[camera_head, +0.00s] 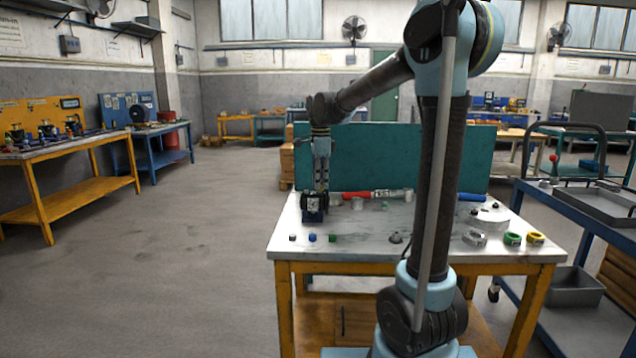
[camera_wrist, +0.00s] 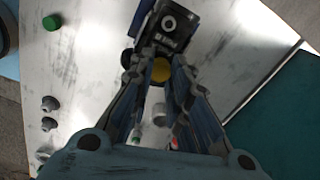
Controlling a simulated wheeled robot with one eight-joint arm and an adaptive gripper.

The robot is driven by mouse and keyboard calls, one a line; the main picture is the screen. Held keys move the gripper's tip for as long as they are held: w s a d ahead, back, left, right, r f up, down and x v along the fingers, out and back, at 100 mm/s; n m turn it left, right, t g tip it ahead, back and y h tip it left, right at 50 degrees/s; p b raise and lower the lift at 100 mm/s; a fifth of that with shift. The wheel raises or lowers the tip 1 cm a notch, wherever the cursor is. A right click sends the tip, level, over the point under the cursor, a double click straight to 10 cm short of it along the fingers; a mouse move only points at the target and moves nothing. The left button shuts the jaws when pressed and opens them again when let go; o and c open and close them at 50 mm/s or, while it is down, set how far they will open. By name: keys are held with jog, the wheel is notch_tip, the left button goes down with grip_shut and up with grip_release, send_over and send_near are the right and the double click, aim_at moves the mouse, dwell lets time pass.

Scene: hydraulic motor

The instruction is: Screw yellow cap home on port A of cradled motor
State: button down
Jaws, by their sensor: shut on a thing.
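The motor (camera_head: 314,203) is a dark block in a blue cradle at the left end of the table. In the wrist view the motor (camera_wrist: 172,28) shows at the top, with a round opening in its dark face. The yellow cap (camera_wrist: 160,70) lies between my fingertips, against or very near the motor's side. My gripper (camera_head: 321,188) points down at the motor; in the wrist view my gripper (camera_wrist: 158,76) is shut on the yellow cap. The cap is hidden in the head view. Port A and the cap's thread are hidden, so I cannot tell how deep it sits.
A red-handled tool (camera_head: 375,194) lies behind. A teal panel (camera_head: 400,150) closes the back.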

dwell(0.3)
jog(key=m, duration=0.4)
jog(key=shift+m, duration=0.3)
jog(key=c, duration=1.7)
grip_release()
jog(key=n, duration=1)
